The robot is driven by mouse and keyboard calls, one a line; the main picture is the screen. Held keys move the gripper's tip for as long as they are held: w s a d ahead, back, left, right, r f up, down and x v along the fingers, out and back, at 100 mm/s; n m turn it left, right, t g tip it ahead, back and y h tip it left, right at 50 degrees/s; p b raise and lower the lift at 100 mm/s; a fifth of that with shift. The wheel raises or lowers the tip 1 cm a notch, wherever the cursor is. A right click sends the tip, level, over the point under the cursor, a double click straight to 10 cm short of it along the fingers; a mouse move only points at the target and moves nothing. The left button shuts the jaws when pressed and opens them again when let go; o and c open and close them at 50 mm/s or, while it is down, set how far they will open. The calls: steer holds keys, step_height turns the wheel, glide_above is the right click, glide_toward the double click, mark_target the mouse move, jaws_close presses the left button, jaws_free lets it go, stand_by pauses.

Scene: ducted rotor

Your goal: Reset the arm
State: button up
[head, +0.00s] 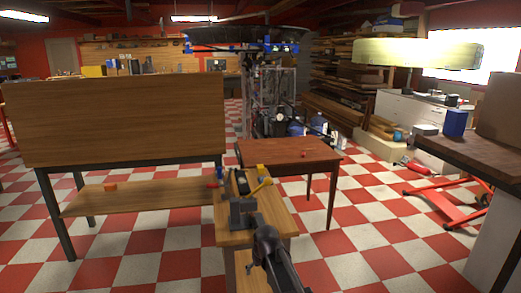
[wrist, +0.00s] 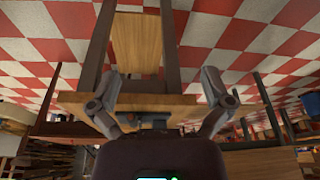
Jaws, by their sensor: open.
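In the wrist view my gripper (wrist: 160,95) has its two grey fingers spread wide apart, with nothing held between them. Behind the fingers the wooden edge of a bench top shows upside down, at some distance. In the head view my dark grey arm (head: 272,255) reaches in from the bottom edge toward the small wooden bench (head: 283,213). I cannot clearly make out the fingertips there.
A grey vise-like tool (head: 241,211) and a yellow-handled item (head: 262,186) sit on the small bench. A reddish table (head: 290,151) stands behind it. A tall wooden panel (head: 115,120) stands left. A dark-topped counter (head: 480,160) is at right. Checkered floor lies open between.

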steer(key=s+d+m+g+h, duration=0.1)
steer(key=s+d+m+g, duration=0.25)
steer(key=s+d, duration=1.45)
step_height(320, 180, up, 15)
steer(key=w+p, duration=0.1)
steer(key=p, duration=1.4)
steer(key=shift+a+f+m+t, duration=0.15)
steer(key=shift+f+m+t, duration=0.05)
steer(key=shift+m+t, duration=0.2)
